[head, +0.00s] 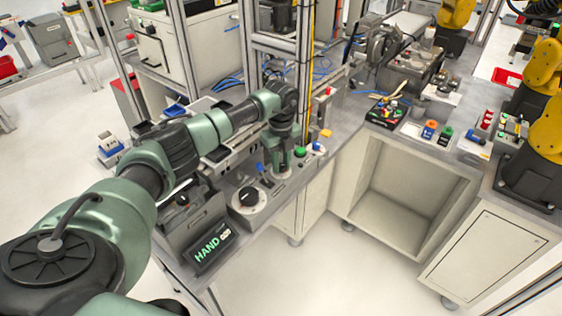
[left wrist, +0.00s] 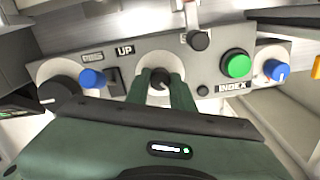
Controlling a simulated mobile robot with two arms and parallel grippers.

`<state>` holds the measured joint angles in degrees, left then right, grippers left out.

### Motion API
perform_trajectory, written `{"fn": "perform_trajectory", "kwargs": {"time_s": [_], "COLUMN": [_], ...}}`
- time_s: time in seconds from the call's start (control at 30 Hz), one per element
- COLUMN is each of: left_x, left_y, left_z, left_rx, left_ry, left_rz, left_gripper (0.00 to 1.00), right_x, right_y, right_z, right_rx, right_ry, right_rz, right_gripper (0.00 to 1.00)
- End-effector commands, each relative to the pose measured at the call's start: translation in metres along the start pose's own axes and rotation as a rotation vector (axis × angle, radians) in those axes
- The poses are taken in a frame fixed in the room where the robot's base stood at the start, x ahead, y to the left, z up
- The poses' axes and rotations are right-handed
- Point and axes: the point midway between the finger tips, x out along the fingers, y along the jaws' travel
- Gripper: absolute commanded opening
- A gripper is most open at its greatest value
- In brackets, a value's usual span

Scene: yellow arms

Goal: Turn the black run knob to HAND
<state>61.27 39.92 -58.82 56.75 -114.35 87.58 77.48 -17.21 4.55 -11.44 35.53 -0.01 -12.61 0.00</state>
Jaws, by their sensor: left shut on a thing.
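My left gripper (head: 283,166) reaches down to the control panel (head: 283,187) in the head view. In the left wrist view its two green fingers (left wrist: 159,84) are closed on a small black knob (left wrist: 158,88), partly hidden between them. No label on this knob is readable. A larger black knob with a white mark (left wrist: 58,93) stands apart to its left; it shows on a pale dial in the head view (head: 249,196). A dark display (head: 212,247) reads HAND in green. My right gripper is not in view.
A blue knob (left wrist: 92,78) and an UP label (left wrist: 124,50) are left of the fingers. A black-tipped lever (left wrist: 199,40), a green button (left wrist: 236,64) and another blue knob (left wrist: 275,69) are on the right. An open cabinet (head: 400,190) stands beyond the panel.

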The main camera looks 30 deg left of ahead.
Motion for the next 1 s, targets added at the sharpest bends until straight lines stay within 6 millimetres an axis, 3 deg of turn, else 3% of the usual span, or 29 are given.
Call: {"fn": "perform_trajectory", "kwargs": {"time_s": [0.33,0.87,0.9,0.97,1.0], "left_x": [-0.0026,-0.0025,-0.0025,-0.0025,-0.0022], "left_y": [-0.0011,-0.0013,-0.0013,-0.0013,-0.0012], "left_z": [0.0018,0.0021,0.0021,0.0021,0.0018], "left_rx": [-0.138,-0.161,-0.160,-0.160,-0.160], "left_ry": [-0.004,-0.004,-0.004,-0.004,-0.004], "left_rz": [-0.005,-0.006,-0.006,-0.006,-0.005], "left_gripper": [0.00,0.00,0.29,0.45,0.45], "right_x": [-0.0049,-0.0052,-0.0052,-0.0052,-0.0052], "right_y": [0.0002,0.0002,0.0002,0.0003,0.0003], "right_z": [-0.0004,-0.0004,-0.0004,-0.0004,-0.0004], "right_rx": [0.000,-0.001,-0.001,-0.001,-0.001], "right_ry": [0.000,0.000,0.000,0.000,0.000], "right_rz": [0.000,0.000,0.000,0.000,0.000], "right_gripper": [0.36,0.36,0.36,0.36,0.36]}}
